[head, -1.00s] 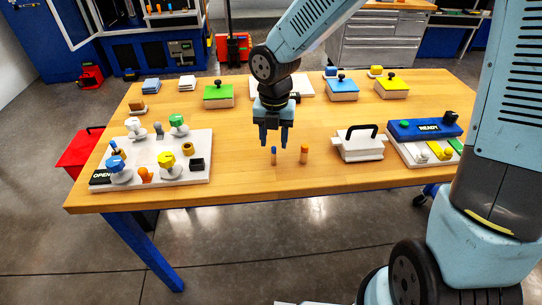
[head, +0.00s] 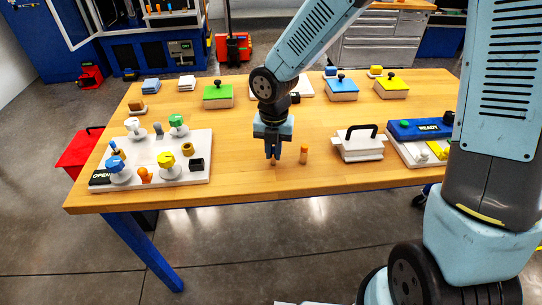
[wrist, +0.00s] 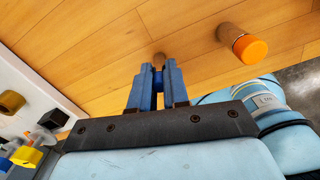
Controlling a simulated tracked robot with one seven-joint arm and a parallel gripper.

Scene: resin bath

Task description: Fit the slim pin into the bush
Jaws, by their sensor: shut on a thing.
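My gripper (head: 274,158) points down over the middle of the table and is shut on the slim blue-topped pin. In the wrist view the pin's blue part (wrist: 158,82) sits between the fingers, with its tan lower end beyond the tips; in the head view the fingers mostly hide it. A thicker orange-topped pin (head: 304,154) stands upright just right of my gripper, apart from it, and also shows in the wrist view (wrist: 243,44). A brassy ring that looks like the bush (head: 115,148) is on the white board (head: 205,143) at the left, also in the wrist view (wrist: 11,102).
The white board also carries green, blue and yellow knobs and a black square block (head: 196,164). A white block with a black handle (head: 359,145) and a panel marked READY (head: 420,129) stand to the right. The wood between board and gripper is clear.

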